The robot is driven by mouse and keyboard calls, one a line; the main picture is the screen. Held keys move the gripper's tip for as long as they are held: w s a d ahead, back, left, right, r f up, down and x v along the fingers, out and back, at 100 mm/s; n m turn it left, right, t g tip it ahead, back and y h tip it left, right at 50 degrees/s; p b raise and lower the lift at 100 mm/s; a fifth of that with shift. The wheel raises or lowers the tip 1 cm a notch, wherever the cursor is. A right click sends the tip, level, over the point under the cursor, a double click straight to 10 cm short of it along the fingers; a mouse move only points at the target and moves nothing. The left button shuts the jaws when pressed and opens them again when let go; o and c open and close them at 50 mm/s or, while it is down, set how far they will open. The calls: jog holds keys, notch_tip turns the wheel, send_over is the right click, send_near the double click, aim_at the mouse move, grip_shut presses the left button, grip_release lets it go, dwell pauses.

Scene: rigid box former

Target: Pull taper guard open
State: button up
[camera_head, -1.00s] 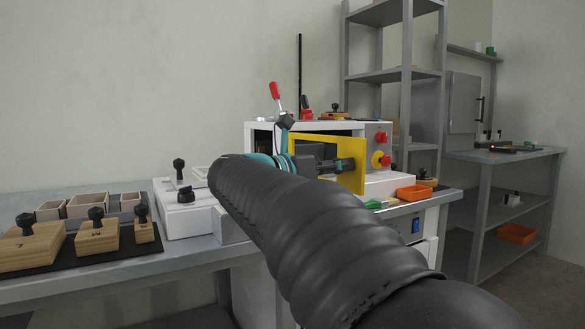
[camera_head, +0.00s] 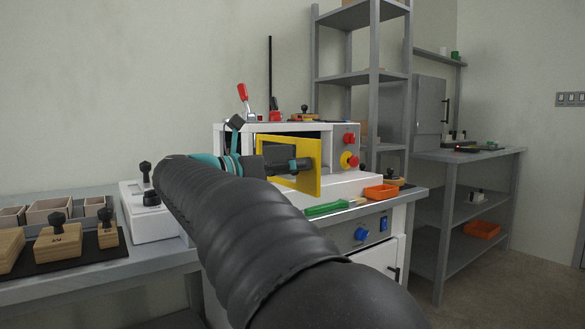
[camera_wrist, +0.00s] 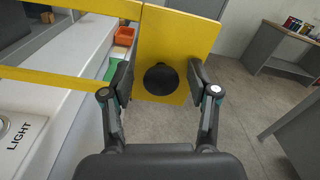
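The taper guard is a yellow framed panel (camera_head: 316,180) at the front of the white machine. It stands out at an angle from the machine's front. In the wrist view its yellow plate (camera_wrist: 192,40) carries a round black knob (camera_wrist: 161,79). My gripper (camera_wrist: 160,82) is open, with one finger on each side of the knob and a visible gap on both sides. In the head view my gripper (camera_head: 290,164) is at the guard, and my dark arm hides part of the machine's left side.
Right of the guard are a red knob (camera_head: 349,139) and a red button on yellow (camera_head: 349,160). An orange tray (camera_head: 381,192) and a green-handled tool (camera_head: 325,209) lie on the ledge below. Wooden blocks (camera_head: 58,240) stand at left. Open floor shows at right.

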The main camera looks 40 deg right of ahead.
jog(key=w+a, duration=0.1)
jog(key=a, duration=1.1)
dwell(0.5)
